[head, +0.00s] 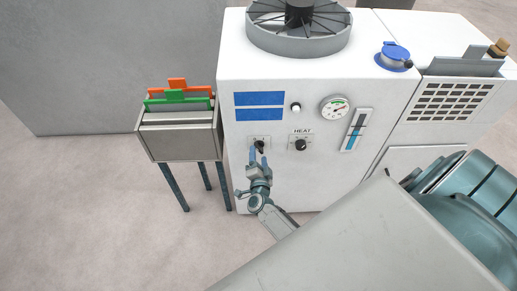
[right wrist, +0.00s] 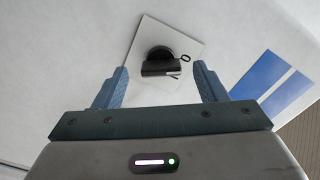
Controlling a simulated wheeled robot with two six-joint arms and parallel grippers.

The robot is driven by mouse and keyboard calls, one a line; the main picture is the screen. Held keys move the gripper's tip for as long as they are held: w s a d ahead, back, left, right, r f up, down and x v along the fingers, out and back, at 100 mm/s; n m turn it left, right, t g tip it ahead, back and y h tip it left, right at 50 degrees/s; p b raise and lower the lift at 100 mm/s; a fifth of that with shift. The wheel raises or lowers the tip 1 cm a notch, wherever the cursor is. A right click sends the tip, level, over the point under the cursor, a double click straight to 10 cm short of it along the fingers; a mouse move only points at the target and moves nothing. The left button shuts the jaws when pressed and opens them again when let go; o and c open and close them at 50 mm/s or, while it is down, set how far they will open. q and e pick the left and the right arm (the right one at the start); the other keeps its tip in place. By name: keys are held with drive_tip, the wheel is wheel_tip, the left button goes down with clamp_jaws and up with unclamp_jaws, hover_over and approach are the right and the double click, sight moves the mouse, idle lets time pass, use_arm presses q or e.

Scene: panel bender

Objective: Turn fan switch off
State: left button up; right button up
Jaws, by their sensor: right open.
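The fan switch (head: 259,146) is a small black knob on a white plate on the machine's front panel, left of the HEAT knob. In the right wrist view the knob (right wrist: 160,57) has a raised bar lying nearly level, with O and I marks at its right. I cannot tell which mark it points to. My right gripper (head: 259,155) is open, its two blue fingers at the switch. In the right wrist view the fingertips (right wrist: 161,70) stand on either side of the knob, with gaps to it. My left gripper is not in view.
The HEAT knob (head: 300,145), a white button (head: 295,107), a gauge (head: 335,108) and a blue level strip (head: 355,130) share the panel. A fan (head: 299,28) sits on top. A grey box on legs (head: 180,143) stands at the left. Floor at lower left is clear.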

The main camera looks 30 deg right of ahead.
drive_tip(key=b+v, duration=0.1)
drive_tip(key=v, duration=0.7)
drive_tip(key=shift+s, duration=0.15)
